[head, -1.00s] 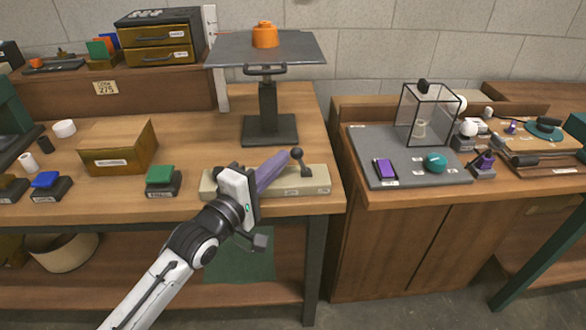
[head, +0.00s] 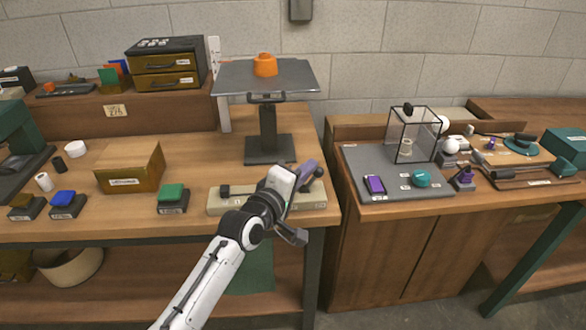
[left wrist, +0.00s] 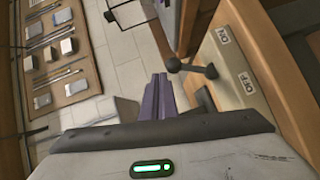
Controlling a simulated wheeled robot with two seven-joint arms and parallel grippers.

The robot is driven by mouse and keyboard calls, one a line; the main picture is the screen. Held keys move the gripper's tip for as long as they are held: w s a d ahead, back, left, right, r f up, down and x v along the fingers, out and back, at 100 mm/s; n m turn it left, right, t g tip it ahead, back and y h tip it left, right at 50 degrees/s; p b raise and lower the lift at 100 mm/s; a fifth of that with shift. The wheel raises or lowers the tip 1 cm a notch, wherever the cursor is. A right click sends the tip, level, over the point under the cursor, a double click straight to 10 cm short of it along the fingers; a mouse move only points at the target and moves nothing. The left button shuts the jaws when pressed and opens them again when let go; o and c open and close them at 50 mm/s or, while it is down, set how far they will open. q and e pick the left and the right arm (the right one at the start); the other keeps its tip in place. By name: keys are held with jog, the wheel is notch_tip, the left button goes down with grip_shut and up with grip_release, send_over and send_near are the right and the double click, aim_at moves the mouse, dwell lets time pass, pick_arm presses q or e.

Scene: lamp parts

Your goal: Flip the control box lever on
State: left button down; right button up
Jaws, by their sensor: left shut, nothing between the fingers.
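The control box (head: 231,201) is a long, low cream box near the front edge of the left workbench. Its lever has a dark ball knob (head: 318,172), leaning to the right near the box's right end. In the left wrist view the knob (left wrist: 174,65) and its arm show beside the box face (left wrist: 238,62), with ON and OFF labels. My left gripper (head: 308,169) is shut and empty. Its purple fingers (left wrist: 158,97) are close to the knob; whether they touch is unclear. The lever's foot is hidden behind the gripper in the head view. My right gripper is not in view.
A stand (head: 268,135) with an orange part (head: 265,65) on top rises behind the control box. A green button block (head: 172,198) and a brown box (head: 130,167) stand left. A grey mat (head: 355,158) with a clear case (head: 412,134) lies on the right cabinet.

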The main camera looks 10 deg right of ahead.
pick_arm(q)
jog(key=shift+d, duration=0.35)
dwell(0.5)
jog(key=s+a+r+p, duration=0.3)
jog(key=s+a+r, duration=0.3)
jog(key=s+r, duration=0.1)
jog(key=shift+v, duration=0.8)
jog(key=shift+s+d, duration=0.1)
jog(key=shift+s, duration=0.1)
